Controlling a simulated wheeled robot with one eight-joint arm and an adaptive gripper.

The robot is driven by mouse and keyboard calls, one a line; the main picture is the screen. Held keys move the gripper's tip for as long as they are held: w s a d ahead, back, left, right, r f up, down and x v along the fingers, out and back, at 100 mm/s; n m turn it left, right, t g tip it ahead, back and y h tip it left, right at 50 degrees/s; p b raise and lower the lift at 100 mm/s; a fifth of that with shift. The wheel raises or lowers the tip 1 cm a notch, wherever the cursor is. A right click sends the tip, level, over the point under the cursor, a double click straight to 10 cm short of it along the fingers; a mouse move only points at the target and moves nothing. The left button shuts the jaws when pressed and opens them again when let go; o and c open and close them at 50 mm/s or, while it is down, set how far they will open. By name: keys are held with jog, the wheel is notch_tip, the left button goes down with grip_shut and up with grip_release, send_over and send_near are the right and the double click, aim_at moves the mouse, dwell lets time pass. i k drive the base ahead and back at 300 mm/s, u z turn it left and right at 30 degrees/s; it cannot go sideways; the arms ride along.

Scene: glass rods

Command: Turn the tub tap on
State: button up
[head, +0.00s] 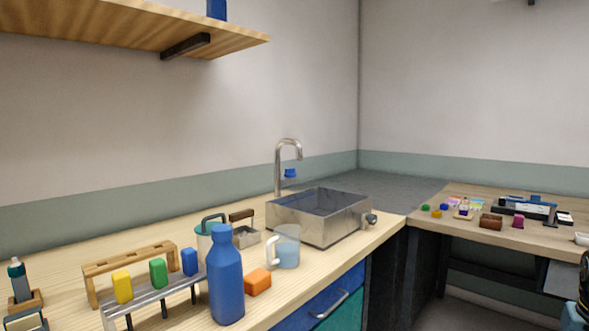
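A grey metal tub (318,225) stands on the wooden counter near its far right end. A small metal tap or knob (370,220) sticks out low from the tub's right side; its exact setting is too small to tell. A curved metal faucet (278,165) rises behind the tub, with a small blue part (290,173) below its spout. No water stream is visible. The tub's inner floor is mostly hidden by its front wall. My gripper's fingers do not show; only a dark piece, perhaps of my arm, shows at the lower right edge.
Racks with coloured blocks are further left. A second table (470,231) with small items is at right. A shelf (110,28) hangs at upper left.

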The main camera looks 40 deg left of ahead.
aim_at(290, 173)
jog(key=z, duration=0.05)
jog(key=i, duration=0.75)
jog(key=u, duration=1.65)
